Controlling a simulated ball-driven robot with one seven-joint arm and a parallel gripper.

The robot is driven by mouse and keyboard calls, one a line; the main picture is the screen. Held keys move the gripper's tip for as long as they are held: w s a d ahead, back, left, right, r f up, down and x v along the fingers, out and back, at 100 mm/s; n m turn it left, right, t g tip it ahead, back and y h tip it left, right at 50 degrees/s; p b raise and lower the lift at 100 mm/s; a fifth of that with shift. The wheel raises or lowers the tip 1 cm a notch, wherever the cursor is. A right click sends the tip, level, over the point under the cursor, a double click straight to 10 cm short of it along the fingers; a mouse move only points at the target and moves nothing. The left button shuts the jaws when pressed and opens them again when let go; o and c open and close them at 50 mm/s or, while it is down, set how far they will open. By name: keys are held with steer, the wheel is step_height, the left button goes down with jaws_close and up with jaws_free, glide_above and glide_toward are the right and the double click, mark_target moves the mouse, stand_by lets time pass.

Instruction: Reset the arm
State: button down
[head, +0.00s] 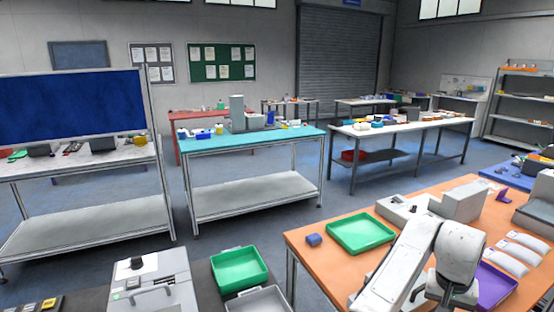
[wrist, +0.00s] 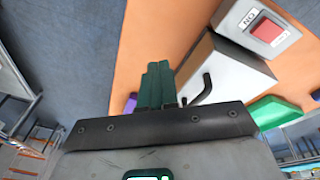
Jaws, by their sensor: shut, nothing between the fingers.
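My arm (head: 425,250), white, reaches up over the orange table at the lower right of the head view and bends at a rounded joint. In the wrist view my gripper (wrist: 155,85) shows as two dark green fingers pressed together, with nothing between them. Behind the fingers are the orange tabletop and a light grey machine, some way off. In the head view the fingers cannot be made out clearly.
The orange table (head: 312,266) holds a green tray (head: 360,232), a small blue block (head: 314,240), a grey machine (head: 462,202), white packets (head: 510,256) and a purple tray (head: 495,290). The wrist view shows a red switch (wrist: 266,30). Floor is open toward the turquoise table (head: 250,141).

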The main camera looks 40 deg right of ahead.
steer(key=w+a+f+n+t+h, duration=0.1)
steer(key=a+f+n, duration=0.35)
steer(key=a, duration=0.25)
steer(key=w+a+f+n+t+h, duration=0.1)
steer(key=w+a+f+n, duration=0.15)
steer(key=a+n, duration=0.35)
steer(key=s+a+f+n+y, duration=0.15)
steer(key=s+a+f, duration=0.25)
steer(key=a, duration=0.5)
steer(key=s+a+f+n+y, duration=0.1)
steer(key=s+a+f+y, duration=0.2)
steer(key=a, duration=0.5)
step_height(320, 180, down, 6)
steer(key=a+b, duration=0.1)
steer(key=b, duration=0.4)
steer(key=shift+s+a, duration=0.15)
steer(key=shift+s, duration=0.3)
steer(key=shift+r, duration=0.1)
